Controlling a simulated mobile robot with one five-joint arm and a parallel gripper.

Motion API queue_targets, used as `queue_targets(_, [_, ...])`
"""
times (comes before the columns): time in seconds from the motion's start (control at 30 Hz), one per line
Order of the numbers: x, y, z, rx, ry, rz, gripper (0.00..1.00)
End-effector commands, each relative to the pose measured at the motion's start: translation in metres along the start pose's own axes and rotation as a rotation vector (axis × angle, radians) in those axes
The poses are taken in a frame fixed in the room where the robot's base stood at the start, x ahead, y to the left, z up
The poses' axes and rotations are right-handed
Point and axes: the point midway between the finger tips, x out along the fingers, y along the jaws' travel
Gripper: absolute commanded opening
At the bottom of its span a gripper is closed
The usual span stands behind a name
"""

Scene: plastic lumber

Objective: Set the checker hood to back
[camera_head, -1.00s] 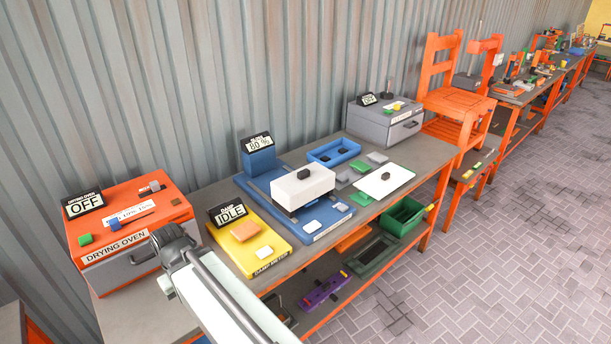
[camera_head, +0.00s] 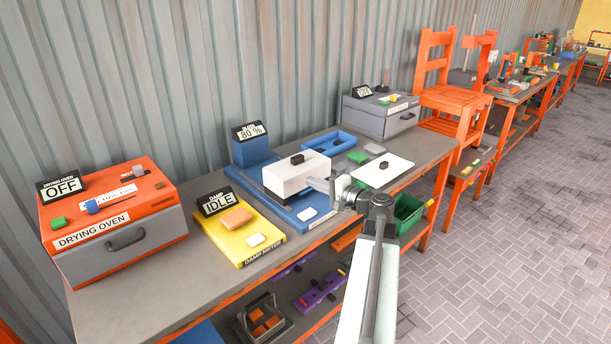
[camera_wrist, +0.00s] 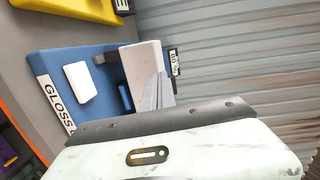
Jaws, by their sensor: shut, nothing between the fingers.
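The checker hood (camera_head: 290,180) is a white block with a black knob on top. It sits on the blue gloss checker base (camera_head: 240,179), in front of the blue post with the "80 %" display (camera_head: 250,131). A small white tile (camera_head: 307,213) lies on the base's front part. My gripper (camera_head: 319,184) is shut and empty, at the hood's right end in the picture. In the wrist view the shut fingers (camera_wrist: 158,92) overlap the pale hood (camera_wrist: 146,63); I cannot tell whether they touch it. The base label "GLOSS" (camera_wrist: 57,105) shows there, partly covered.
The yellow damp meter (camera_head: 227,247) stands left of the checker, and the orange drying oven (camera_head: 125,240) further left. A blue tray (camera_head: 332,143), white sheet (camera_head: 398,172) and grey box (camera_head: 365,120) are right. Bare bench lies in front of the oven.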

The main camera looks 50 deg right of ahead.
Motion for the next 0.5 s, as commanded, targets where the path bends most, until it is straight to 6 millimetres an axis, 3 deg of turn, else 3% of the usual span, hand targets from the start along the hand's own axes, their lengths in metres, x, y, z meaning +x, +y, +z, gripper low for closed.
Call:
queue_targets(0.03, [-0.019, 0.003, -0.022, 0.019, 0.05, -0.032, 0.0])
queue_targets(0.13, [-0.041, -0.003, -0.044, 0.041, 0.102, -0.073, 0.0])
queue_targets(0.5, [-0.045, -0.006, -0.05, 0.046, 0.115, -0.083, 0.0])
